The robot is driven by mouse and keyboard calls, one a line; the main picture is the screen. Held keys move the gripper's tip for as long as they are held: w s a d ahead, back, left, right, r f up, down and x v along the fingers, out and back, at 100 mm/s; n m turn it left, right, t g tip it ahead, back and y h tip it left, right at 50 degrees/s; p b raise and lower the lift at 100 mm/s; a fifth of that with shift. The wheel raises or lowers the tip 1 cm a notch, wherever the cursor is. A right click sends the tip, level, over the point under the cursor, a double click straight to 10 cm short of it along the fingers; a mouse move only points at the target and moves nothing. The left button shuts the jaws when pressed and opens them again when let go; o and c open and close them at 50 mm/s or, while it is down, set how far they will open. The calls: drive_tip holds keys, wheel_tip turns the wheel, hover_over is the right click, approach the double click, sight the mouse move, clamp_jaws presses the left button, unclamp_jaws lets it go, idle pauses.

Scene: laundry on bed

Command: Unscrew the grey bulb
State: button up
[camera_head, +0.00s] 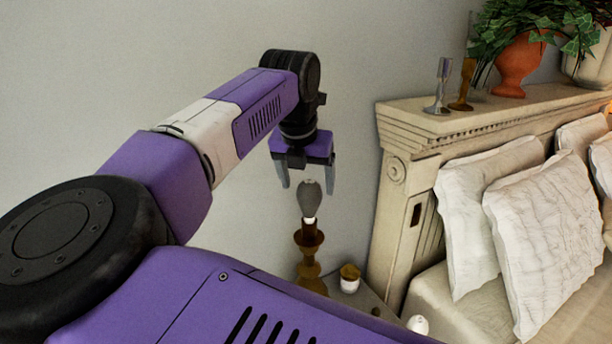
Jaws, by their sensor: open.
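The grey bulb (311,198) stands upright in the top of a brown, turned lamp base (309,262) beside the bed. A bright, light band shows at the bulb's lower end. My gripper (308,182) points down above the bulb with its two grey fingers apart. The bulb's top lies about level with the fingertips and seems to be between or just behind them; the exact depth is hard to tell. I see no clear contact between the fingers and the bulb. My arm hides the lower part of the lamp base.
A small white jar with a brown-gold lid (349,279) stands right of the lamp on the nightstand (373,303). A white rounded object (418,324) lies nearer. The carved headboard (395,190) and pillows (545,225) are at right. Candlesticks and potted plants stand on the headboard's top.

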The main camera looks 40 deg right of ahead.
sight(311, 202)
drive_tip(key=shift+p+x, duration=1.05)
drive_tip(key=shift+x, duration=2.8)
